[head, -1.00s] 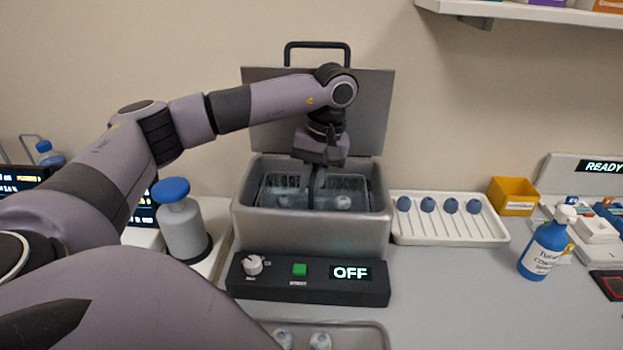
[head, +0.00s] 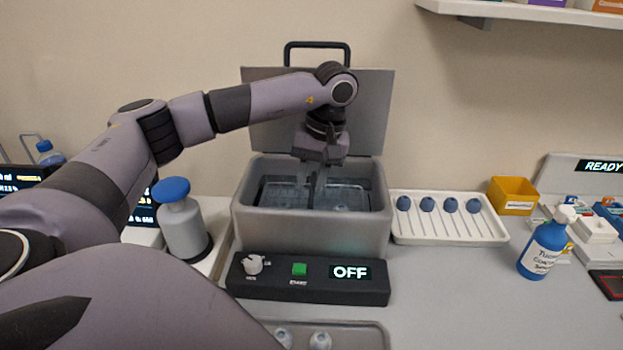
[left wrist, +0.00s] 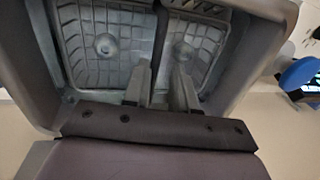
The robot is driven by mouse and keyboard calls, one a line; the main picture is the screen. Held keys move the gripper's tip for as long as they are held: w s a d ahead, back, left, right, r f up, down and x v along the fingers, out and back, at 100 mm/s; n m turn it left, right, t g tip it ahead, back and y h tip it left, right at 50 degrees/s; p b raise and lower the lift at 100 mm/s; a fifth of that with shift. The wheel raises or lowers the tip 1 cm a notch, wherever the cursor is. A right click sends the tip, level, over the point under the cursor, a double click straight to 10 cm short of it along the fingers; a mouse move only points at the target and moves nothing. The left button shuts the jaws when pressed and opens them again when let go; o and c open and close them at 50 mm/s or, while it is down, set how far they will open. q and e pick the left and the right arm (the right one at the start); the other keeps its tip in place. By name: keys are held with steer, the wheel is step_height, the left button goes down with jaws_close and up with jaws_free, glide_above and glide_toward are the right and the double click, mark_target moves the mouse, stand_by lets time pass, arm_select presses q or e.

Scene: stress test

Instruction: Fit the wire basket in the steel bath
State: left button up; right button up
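The steel bath (head: 310,232) stands on the counter with its lid (head: 365,115) raised behind it. The wire basket (head: 345,188) sits low inside the bath, below its rim; the left wrist view shows its mesh compartments (left wrist: 88,65) on either side of a middle bar. A pale round thing shows in each compartment. My left gripper (head: 311,185) points down into the bath over the basket's middle. In the left wrist view its two fingers (left wrist: 162,78) stand apart, open, with the middle bar between them. The basket's underside is hidden. My right gripper is not in view.
A control box (head: 310,288) reading OFF sits in front of the bath. A white tray (head: 450,238) with several blue-ended tools lies to the right, near a yellow bin (head: 512,196) and a blue bottle (head: 543,248). A blue-capped grey container (head: 183,228) stands close on the left.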

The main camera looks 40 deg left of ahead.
arm_select(q)
steer(key=shift+r+p, duration=0.75)
steer(key=shift+r, duration=1.1)
steer(key=shift+o, duration=0.3)
steer(key=o, duration=0.5)
steer(key=shift+r, duration=0.1)
steer(key=shift+r, duration=1.4)
